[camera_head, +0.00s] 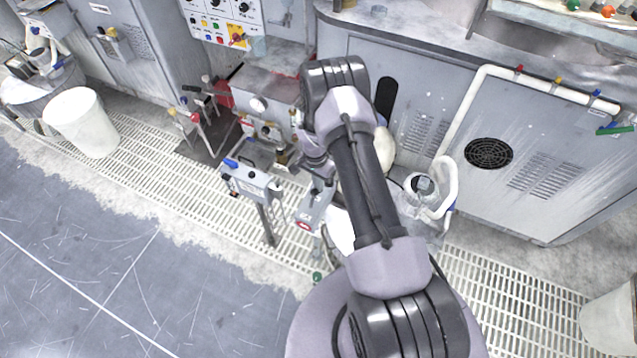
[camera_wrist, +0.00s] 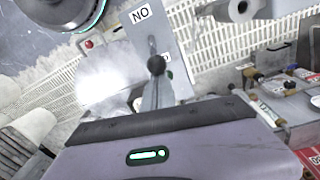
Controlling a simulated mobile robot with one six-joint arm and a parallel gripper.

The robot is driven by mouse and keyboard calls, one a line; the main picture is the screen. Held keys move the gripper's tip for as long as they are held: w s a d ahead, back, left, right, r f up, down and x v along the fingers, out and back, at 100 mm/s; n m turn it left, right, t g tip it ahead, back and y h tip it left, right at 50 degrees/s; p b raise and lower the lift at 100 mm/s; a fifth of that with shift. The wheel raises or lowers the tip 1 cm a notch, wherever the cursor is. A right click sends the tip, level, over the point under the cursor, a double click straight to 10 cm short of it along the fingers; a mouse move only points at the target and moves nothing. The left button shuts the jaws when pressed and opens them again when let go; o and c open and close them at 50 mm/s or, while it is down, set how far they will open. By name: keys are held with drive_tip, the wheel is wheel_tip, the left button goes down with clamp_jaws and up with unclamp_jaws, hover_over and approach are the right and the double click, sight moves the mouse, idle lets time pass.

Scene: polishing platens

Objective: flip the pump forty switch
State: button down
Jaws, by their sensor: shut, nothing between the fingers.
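In the head view, a grey control box (camera_head: 250,181) with a blue part on top stands on a post left of my arm. A second grey piece (camera_head: 312,208) with a red mark lies just below my gripper (camera_head: 321,183). In the wrist view, a light grey plate (camera_wrist: 139,36) bears a white label reading "NO"; the rest of the lettering is hidden. My gripper also shows there (camera_wrist: 157,66), shut and empty, its dark tip in front of the plate. I cannot tell whether it touches the plate. No pump forty marking is readable.
A white bucket (camera_head: 82,122) stands at the left. Valves and a red-and-grey machine (camera_head: 262,92) stand behind the post. Grey cabinets (camera_head: 550,165) with a white pipe (camera_head: 474,104) line the back right. Open floor (camera_head: 75,255) lies at the front left.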

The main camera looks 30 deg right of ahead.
sight(312, 203)
drive_tip(key=shift+a+r, duration=0.15)
drive_tip(key=shift+s+a+r, duration=0.4)
drive_tip(key=shift+s+a, duration=0.05)
drive_tip(key=shift+a, duration=0.05)
drive_tip(key=shift+s+a+r+b, duration=0.2)
drive_tip(key=shift+s+a, duration=0.4)
drive_tip(key=shift+a, duration=0.15)
drive_tip(key=shift+s+a+r+b, duration=0.15)
drive_tip(key=shift+s+a+r, duration=0.05)
drive_tip(key=shift+s+a, duration=0.45)
drive_tip(key=shift+w, duration=0.1)
drive_tip(key=shift+r, duration=0.1)
drive_tip(key=shift+r+p, duration=0.4)
drive_tip(key=shift+r, duration=0.35)
